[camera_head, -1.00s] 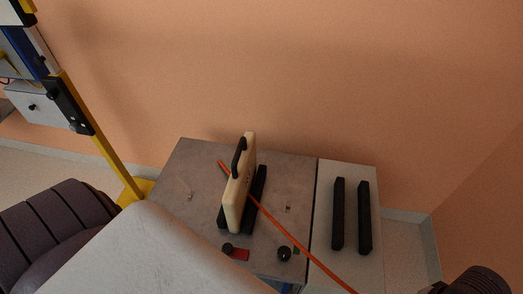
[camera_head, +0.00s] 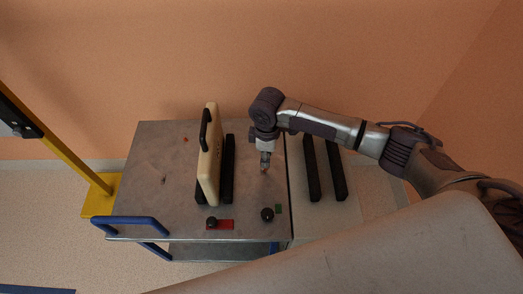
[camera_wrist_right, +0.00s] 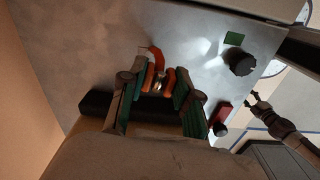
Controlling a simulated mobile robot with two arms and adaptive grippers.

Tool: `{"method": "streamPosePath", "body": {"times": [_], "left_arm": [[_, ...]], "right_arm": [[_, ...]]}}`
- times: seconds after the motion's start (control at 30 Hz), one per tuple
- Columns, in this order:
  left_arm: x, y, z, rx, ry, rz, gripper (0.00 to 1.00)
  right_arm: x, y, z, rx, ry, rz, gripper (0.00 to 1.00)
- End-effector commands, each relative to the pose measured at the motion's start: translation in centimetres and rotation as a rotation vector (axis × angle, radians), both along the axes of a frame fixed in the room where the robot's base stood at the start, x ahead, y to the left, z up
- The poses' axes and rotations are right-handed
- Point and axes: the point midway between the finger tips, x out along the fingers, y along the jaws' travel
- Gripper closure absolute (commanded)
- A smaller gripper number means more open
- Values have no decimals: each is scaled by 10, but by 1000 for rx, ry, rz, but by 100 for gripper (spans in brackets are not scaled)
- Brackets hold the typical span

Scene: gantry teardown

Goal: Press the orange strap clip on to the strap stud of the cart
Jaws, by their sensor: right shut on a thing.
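My right gripper (camera_head: 265,168) points down at the cart top (camera_head: 150,150), right of the cream panel (camera_head: 209,155). In the right wrist view its green-padded fingers (camera_wrist_right: 158,92) are shut on the orange strap clip (camera_wrist_right: 152,70). A small shiny metal part shows between the fingers; I cannot tell whether it is the strap stud or whether the clip is seated. The clip is hidden in the head view. A small stud-like fitting (camera_head: 163,180) shows left of the panel. In the wrist view, what looks like my left gripper (camera_wrist_right: 256,98) is small at the right; its opening is unclear.
The panel stands upright between black rails (camera_head: 228,168). Black knobs (camera_head: 267,214) and red (camera_head: 226,225) and green (camera_head: 279,209) patches lie near the front edge. A blue handle (camera_head: 130,219) is at left. Two black bars (camera_head: 337,170) lie on the right surface.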

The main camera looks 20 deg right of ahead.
Motion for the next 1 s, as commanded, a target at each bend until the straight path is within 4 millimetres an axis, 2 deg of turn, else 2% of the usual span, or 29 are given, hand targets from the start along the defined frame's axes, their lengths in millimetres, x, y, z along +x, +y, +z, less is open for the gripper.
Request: {"method": "streamPosePath", "body": {"times": [0.1, 0.2, 0.57, 0.8, 1.0], "left_arm": [[8, 0, 1, -1, -12, 0, 43], [7, 2, 0, 2, -11, -1, 43], [-4, 10, 1, 12, 5, 2, 43], [-4, 10, 12, 13, 7, 3, 43], [-4, 10, -2, 13, 7, 3, 43]], "right_arm": [[14, 2, 0, -3, -4, 103, 100], [18, 3, -1, -3, -4, 141, 100], [18, 3, 0, -3, -4, 145, 100], [17, 2, 3, -5, -2, 144, 100], [17, 2, -20, -5, -2, 144, 100]]}}
